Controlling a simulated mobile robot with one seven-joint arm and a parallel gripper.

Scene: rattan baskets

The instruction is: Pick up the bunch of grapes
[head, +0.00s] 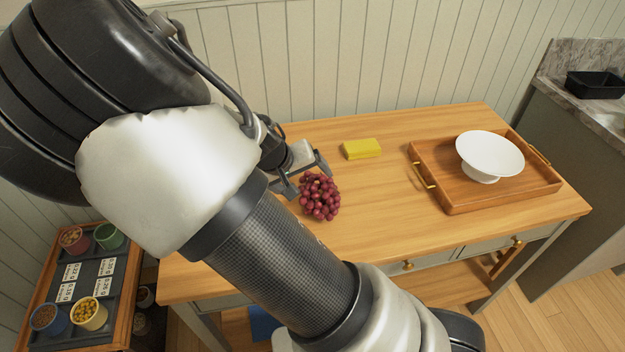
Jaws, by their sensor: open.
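The bunch of grapes (320,198) is dark red and lies on the wooden table (385,215), left of its middle. My gripper (309,180) is open at the upper left of the grapes. One finger shows behind the bunch and the other at its left side. The fingertips are close to the grapes, and I cannot tell whether they touch them. My arm covers the left part of the table and part of the gripper.
A yellow block (362,149) lies behind the grapes. A wooden tray (456,202) with a white footed bowl (490,155) stands at the right. The tabletop right of the grapes is clear. A low stand (92,268) with small cups is at lower left.

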